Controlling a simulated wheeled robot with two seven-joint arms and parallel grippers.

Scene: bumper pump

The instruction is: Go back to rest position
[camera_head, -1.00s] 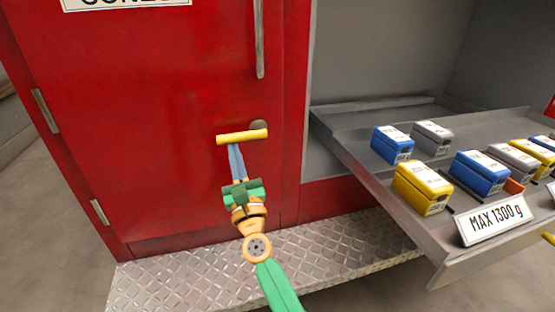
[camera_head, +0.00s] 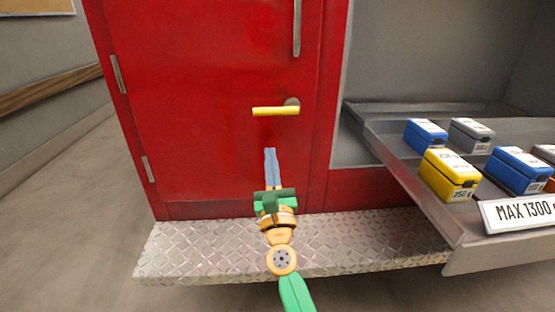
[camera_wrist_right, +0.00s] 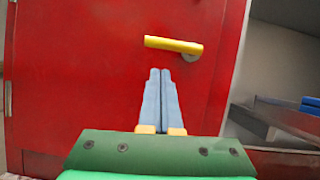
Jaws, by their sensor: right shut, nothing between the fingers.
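My right gripper (camera_head: 270,152) is shut and empty. Its blue fingers point up toward the red door (camera_head: 210,90), below the yellow handle (camera_head: 274,111), with a visible gap between fingertips and handle. In the right wrist view the two fingers (camera_wrist_right: 160,72) lie together, and the yellow handle (camera_wrist_right: 173,44) is above them, apart from them. The red door (camera_wrist_right: 80,60) fills most of that view and looks closed. My left gripper is not in view.
A metal tread-plate step (camera_head: 200,255) runs below the door. At the right a grey tray (camera_head: 385,155) holds several blue, yellow and grey boxes, with a "MAX 1300 g" sign (camera_head: 520,213). Floor at the left (camera_head: 80,200) is clear.

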